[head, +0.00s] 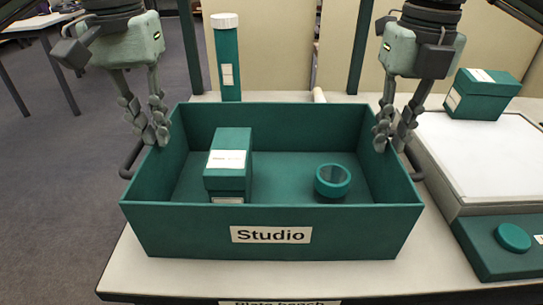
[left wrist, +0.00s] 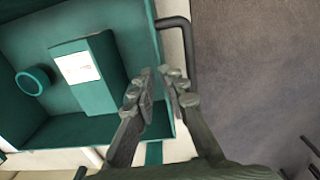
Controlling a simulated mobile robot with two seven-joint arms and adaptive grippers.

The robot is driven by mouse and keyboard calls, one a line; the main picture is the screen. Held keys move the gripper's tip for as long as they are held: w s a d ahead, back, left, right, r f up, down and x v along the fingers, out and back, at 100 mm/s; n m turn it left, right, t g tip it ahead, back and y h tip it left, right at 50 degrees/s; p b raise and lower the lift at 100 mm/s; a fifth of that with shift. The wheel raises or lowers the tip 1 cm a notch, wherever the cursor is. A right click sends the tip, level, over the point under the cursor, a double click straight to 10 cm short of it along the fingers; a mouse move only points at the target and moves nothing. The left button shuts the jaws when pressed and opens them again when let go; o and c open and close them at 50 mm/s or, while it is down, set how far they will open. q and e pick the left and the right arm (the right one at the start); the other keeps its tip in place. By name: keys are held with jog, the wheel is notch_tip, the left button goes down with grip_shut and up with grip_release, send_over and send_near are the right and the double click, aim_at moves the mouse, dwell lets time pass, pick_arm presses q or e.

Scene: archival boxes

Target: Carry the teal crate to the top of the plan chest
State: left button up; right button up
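The teal crate (head: 185,227), labelled "Studio", stands upright on a pale bench. It holds a teal box (head: 231,171) with a white label and a round teal ring-like item (head: 333,181). My left gripper (head: 156,142) is at the left wall, one finger on each side of the rim, pads nearly together. In the left wrist view, its fingers (left wrist: 160,92) straddle the crate's wall (left wrist: 150,30), beside a dark handle. My right gripper (head: 390,142) straddles the right wall in the same way. Fingertip contact is partly hidden. I cannot identify the plan chest.
A tall teal tube (head: 227,62) with a white cap stands behind the crate. At right are a white-topped unit (head: 480,150), a teal box (head: 482,95) on it and a round teal lid (head: 513,237). Open carpet (head: 60,170) lies left of the bench (head: 130,268).

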aim_at(173, 195)
pick_arm(q)
jog(key=shift+a+f, duration=0.15)
jog(key=shift+f, duration=0.05)
pick_arm(e)
jog(key=shift+s+f, duration=0.1)
jog(key=shift+f, duration=0.1)
pick_arm(q)
jog(key=shift+s, duration=0.15)
pick_arm(e)
jog(key=shift+s, duration=0.1)
pick_arm(q)
jog(key=shift+f, duration=0.1)
pick_arm(e)
jog(key=shift+f, duration=0.1)
